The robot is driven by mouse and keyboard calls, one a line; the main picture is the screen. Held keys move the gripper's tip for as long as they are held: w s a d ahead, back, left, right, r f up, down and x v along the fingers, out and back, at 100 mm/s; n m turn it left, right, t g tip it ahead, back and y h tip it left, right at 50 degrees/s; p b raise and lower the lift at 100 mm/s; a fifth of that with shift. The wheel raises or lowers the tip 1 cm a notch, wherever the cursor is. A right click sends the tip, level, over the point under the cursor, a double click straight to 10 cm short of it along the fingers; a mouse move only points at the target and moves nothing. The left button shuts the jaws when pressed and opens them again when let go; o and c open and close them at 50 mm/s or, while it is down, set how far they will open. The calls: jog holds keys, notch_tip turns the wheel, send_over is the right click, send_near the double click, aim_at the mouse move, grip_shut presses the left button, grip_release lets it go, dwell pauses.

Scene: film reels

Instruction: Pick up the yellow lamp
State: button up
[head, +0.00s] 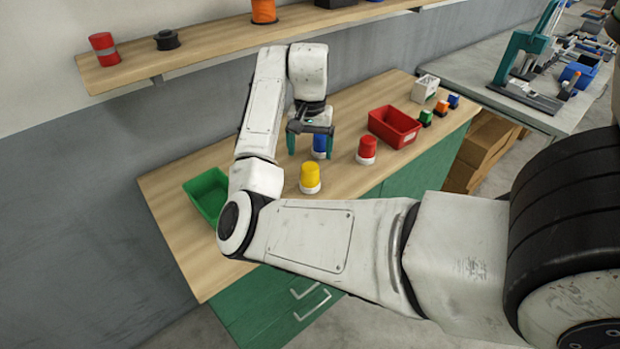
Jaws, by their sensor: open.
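The yellow lamp (310,176) stands upright on the wooden bench top, with a white base under its yellow cap. My gripper (310,150) is behind the yellow lamp and points down, its two teal fingers apart. A blue lamp (320,146) with a white base stands by the right finger and is partly hidden by it. I cannot tell whether the blue lamp is between the fingers or behind them. A red lamp (367,149) with a white base stands to the right of the yellow one.
A green bin (206,196) stands at the bench's left end, partly behind my arm. A red bin (395,127) stands at the right, with a white box (425,88) and small coloured blocks beyond it. A wall shelf (205,52) runs above the bench (178,225).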

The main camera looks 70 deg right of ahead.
aim_at(310, 166)
notch_tip(310, 166, down, 5)
jog(key=shift+d+r+b, duration=0.1)
jog(key=shift+r+b, duration=0.05)
jog(key=shift+b, duration=0.35)
jog(key=shift+w+d+f+p, duration=0.1)
jog(key=shift+f+p, duration=0.25)
jog(key=shift+f, duration=2)
jog(key=shift+c, duration=0.3)
jog(key=c, duration=1.1)
jog(key=shift+r, duration=0.15)
